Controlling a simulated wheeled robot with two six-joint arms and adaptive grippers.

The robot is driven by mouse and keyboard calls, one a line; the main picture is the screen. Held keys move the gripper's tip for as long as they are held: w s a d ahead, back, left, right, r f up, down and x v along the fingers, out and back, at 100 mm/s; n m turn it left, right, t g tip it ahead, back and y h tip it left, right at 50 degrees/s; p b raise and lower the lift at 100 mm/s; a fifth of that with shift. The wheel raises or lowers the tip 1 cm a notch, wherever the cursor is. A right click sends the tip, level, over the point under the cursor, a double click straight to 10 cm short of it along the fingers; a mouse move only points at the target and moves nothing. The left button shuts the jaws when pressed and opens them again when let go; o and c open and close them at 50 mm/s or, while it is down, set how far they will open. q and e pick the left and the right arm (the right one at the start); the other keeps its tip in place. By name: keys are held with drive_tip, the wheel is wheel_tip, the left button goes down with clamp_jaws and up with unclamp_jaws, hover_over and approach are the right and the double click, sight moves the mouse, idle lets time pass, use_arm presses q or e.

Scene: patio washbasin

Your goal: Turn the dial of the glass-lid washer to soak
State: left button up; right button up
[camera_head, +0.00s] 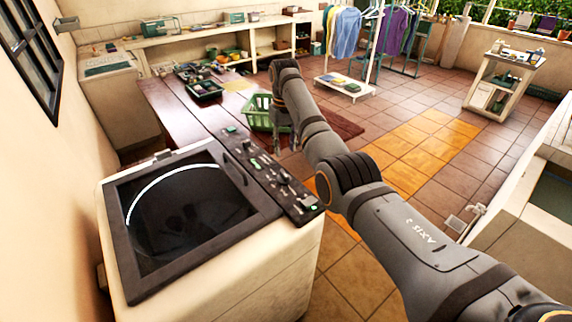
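The glass-lid washer (265,262) stands at the lower left, a white body with a dark-framed glass lid (180,215) that is closed. Its black control panel (262,172) runs along the lid's right side and carries several small knobs and green-lit marks. The dial's setting is too small to read. My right arm comes in from the lower right, passing to the right of the panel. My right gripper (284,122) hangs pointing down beyond the panel's far end, apart from the washer. Its fingers are small and dark, so their opening is unclear. My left gripper is not in view.
A brown wooden table (180,108) with a dark tray (204,90) stands behind the washer. A green basket (258,114) is behind my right gripper. A clothes rack and a white cart (507,78) stand farther back. Tiled floor is open at the right.

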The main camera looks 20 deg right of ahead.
sight(284, 173)
drive_tip(key=f, duration=0.1)
drive_tip(key=f+p, duration=0.1)
drive_tip(key=shift+s+f, duration=0.3)
drive_tip(key=shift+s, duration=0.1)
drive_tip(key=shift+w+a+f+p, duration=0.1)
drive_tip(key=shift+f+p, duration=0.1)
drive_tip(key=shift+f, duration=0.4)
drive_tip(key=shift+w+a+f+p, duration=0.1)
drive_tip(key=shift+f+p, duration=0.1)
drive_tip(key=shift+f, duration=0.35)
drive_tip(key=f, duration=0.4)
drive_tip(key=shift+w+f, duration=0.3)
drive_tip(key=shift+w, duration=0.1)
drive_tip(key=shift+s+f, duration=0.1)
drive_tip(key=shift+f, duration=0.15)
drive_tip(key=shift+d+f, duration=0.1)
drive_tip(key=shift+c, duration=0.6)
clamp_jaws()
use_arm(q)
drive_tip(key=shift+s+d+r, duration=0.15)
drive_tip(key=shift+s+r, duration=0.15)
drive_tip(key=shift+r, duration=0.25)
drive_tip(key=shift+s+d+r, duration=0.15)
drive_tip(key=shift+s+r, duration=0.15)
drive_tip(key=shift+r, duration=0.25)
